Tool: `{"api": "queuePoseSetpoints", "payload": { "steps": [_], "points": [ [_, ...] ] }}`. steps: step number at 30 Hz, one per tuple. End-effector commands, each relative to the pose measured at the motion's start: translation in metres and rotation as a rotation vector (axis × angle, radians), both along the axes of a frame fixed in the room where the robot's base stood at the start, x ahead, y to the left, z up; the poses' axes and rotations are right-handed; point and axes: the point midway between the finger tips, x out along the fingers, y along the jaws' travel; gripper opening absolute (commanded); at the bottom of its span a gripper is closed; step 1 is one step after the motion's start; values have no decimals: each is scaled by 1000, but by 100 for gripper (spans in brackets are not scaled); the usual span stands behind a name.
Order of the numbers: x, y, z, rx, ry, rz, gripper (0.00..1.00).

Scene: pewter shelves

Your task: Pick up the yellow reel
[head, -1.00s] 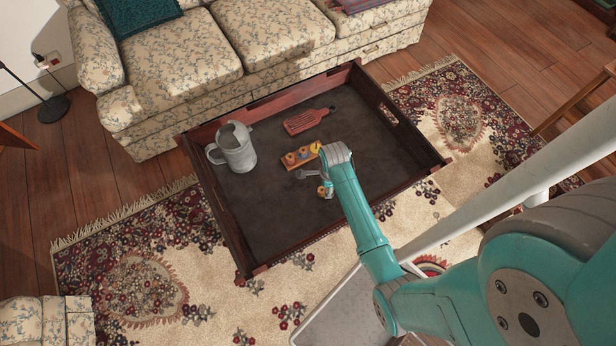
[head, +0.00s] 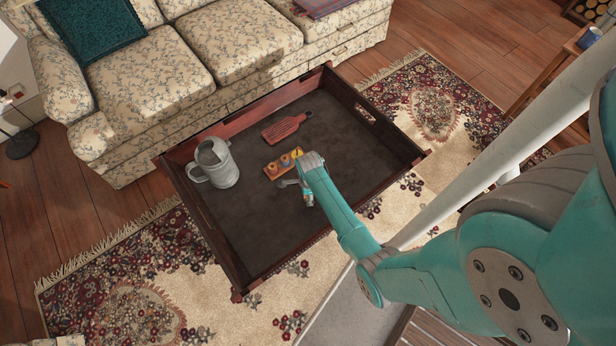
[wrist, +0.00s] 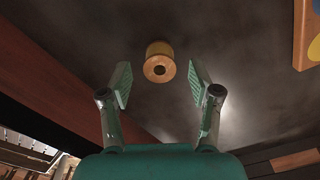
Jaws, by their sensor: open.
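The yellow reel (wrist: 157,54) stands alone on the dark tray floor in the wrist view, its pale wooden end with a dark centre hole facing me. My gripper (wrist: 160,82) is open, with one finger on each side of the reel's line and the reel just beyond the fingertips, nearer the left one. No contact shows. In the head view my gripper (head: 298,190) is low inside the tray, and a small part of the reel (head: 308,203) seems to show by the fingers, mostly hidden.
The dark wooden tray (head: 232,283) has raised walls. A wooden rack (head: 272,170) with several coloured pieces lies close to my gripper, partly hidden by it. A grey metal jug (head: 222,170) and a red slotted board (head: 284,127) are also inside. A floral sofa (head: 245,45) stands behind.

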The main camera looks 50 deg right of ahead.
Motion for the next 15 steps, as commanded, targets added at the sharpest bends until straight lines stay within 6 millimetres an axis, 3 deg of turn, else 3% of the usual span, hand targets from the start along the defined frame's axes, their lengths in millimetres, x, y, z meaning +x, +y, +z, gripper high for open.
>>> {"api": "queuePoseSetpoints", "payload": {
  "steps": [6,14,15],
  "points": [
    [0,0,-19,0,0,0,62],
    [0,0,-20,0,0,0,62],
    [0,0,-20,0,0,0,52]
  ]
}}
